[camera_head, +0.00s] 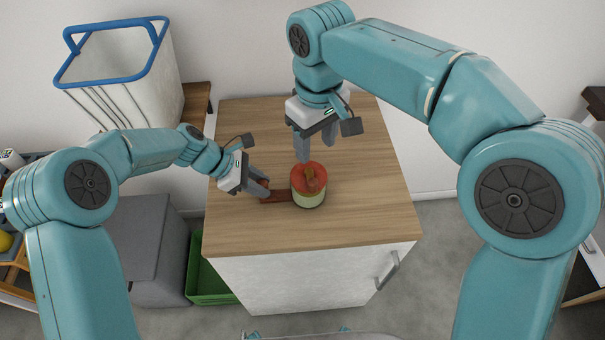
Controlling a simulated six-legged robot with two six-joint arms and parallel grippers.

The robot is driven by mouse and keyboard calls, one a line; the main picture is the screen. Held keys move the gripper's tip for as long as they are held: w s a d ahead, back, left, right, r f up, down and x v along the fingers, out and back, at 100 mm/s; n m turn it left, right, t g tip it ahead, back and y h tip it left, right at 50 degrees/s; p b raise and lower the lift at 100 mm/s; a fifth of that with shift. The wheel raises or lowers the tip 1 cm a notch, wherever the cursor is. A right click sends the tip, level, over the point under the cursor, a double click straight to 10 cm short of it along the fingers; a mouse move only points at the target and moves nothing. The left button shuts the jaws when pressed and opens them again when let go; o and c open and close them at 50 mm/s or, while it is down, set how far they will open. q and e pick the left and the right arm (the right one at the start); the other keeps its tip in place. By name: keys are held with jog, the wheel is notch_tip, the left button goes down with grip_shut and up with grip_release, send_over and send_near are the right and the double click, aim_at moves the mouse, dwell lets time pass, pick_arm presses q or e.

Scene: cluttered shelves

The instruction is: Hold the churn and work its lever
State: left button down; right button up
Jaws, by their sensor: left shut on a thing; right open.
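The churn (309,197) is a small round pot with a red top and a pale green lower body. It stands upright on the wooden top of a cabinet. A brown lever-like piece (313,179) rises from its red top, and a dark red-brown handle (281,196) sticks out to its left. My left gripper (262,187) is shut on this handle, at the churn's left side. My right gripper (304,158) is open, pointing down just behind and above the churn's top. Whether its fingers touch the lever cannot be told.
The cabinet top (370,190) is otherwise clear. A white basket with a blue rim (115,80) stands at the back left. A grey box (150,250) and a green crate (208,285) are on the floor left of the cabinet. A door handle (388,270) juts from the cabinet front.

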pick_arm(q)
jog(key=c, duration=0.7)
grip_release()
jog(key=shift+s+f, duration=0.1)
jog(key=shift+f, duration=0.1)
jog(key=shift+c, duration=0.2)
jog(key=shift+r, duration=0.1)
jog(key=shift+a+r, duration=0.2)
jog(key=v, duration=1.1)
jog(key=shift+w+a, duration=0.2)
jog(key=shift+s+r, duration=0.1)
